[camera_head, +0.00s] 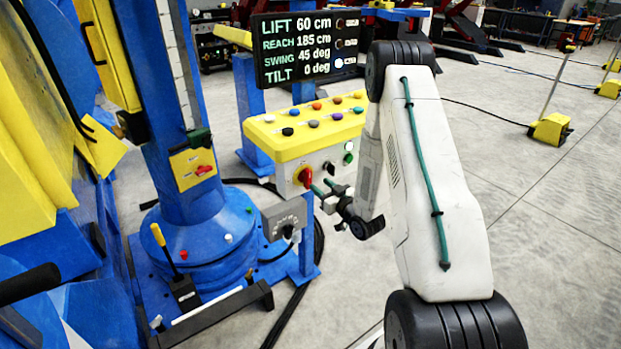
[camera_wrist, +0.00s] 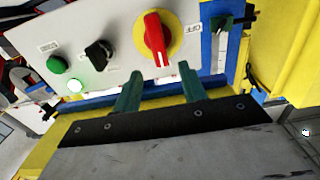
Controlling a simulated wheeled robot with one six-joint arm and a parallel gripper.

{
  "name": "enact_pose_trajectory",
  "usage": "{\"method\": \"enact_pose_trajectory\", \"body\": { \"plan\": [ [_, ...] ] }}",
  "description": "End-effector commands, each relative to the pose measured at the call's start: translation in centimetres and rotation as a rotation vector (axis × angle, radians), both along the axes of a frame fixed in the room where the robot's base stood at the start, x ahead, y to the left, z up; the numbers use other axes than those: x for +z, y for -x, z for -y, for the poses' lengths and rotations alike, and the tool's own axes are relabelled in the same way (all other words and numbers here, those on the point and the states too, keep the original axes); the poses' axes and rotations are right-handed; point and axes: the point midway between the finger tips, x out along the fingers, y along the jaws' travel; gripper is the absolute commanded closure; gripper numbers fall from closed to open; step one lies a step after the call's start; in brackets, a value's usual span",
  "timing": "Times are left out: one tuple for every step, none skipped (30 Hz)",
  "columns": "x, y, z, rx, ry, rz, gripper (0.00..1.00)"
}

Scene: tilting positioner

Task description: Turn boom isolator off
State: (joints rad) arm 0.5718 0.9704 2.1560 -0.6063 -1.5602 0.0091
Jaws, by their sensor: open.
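A red rotary switch on a yellow ring (camera_wrist: 157,40) sits on the console's white front panel. It also shows in the head view (camera_head: 305,177). Its handle lies nearly vertical in the wrist view, and an upside-down OFF label (camera_wrist: 193,28) is right of it. My gripper (camera_wrist: 158,77) is open, its green fingertips just short of the switch and either side of the line of its handle, apparently not touching. In the head view my gripper (camera_head: 327,188) is beside that panel. Another red handle (camera_head: 203,170) is on a yellow plate on the blue column. I cannot read which is the boom isolator.
The panel also has a black selector (camera_wrist: 99,54), a green button (camera_wrist: 57,64) and a lit button (camera_wrist: 75,86). Several coloured knobs stand on the yellow console top (camera_head: 275,135). A display (camera_head: 305,47) reads lift 60, reach 185, swing 45, tilt 0. A grey dial box (camera_head: 285,218) is below left.

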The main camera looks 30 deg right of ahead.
Motion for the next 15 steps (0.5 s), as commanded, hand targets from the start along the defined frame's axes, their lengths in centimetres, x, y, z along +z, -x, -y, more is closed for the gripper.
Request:
{"method": "enact_pose_trajectory", "body": {
  "plan": [
    [0.0, -0.8, -0.1, 0.003, 0.002, 0.002, 0.58],
    [0.1, -1.3, -0.2, 0.004, 0.002, 0.003, 0.58],
    [0.1, -1.9, -0.2, 0.003, 0.002, 0.002, 0.58],
    [0.0, -2.5, -0.2, 0.002, 0.002, 0.001, 0.58],
    [0.0, -3.0, -0.2, 0.002, 0.002, 0.002, 0.58],
    [0.0, -3.6, -0.2, 0.003, 0.002, 0.002, 0.58],
    [0.1, -4.1, -0.3, 0.003, 0.002, 0.001, 0.58],
    [0.1, -4.6, -0.3, 0.002, 0.002, 0.001, 0.58],
    [0.1, -5.1, -0.3, 0.001, 0.002, 0.001, 0.58],
    [0.1, -5.5, -0.2, 0.001, 0.002, 0.001, 0.58],
    [0.0, -5.8, -0.3, 0.001, 0.002, 0.000, 0.58],
    [0.0, -6.1, -0.3, 0.001, 0.001, -0.001, 0.58],
    [0.0, -6.4, -0.3, 0.002, 0.001, -0.001, 0.58],
    [0.0, -6.6, -0.3, 0.002, 0.001, 0.000, 0.58],
    [0.0, -6.7, -0.3, 0.001, 0.001, 0.000, 0.58]
  ]
}}
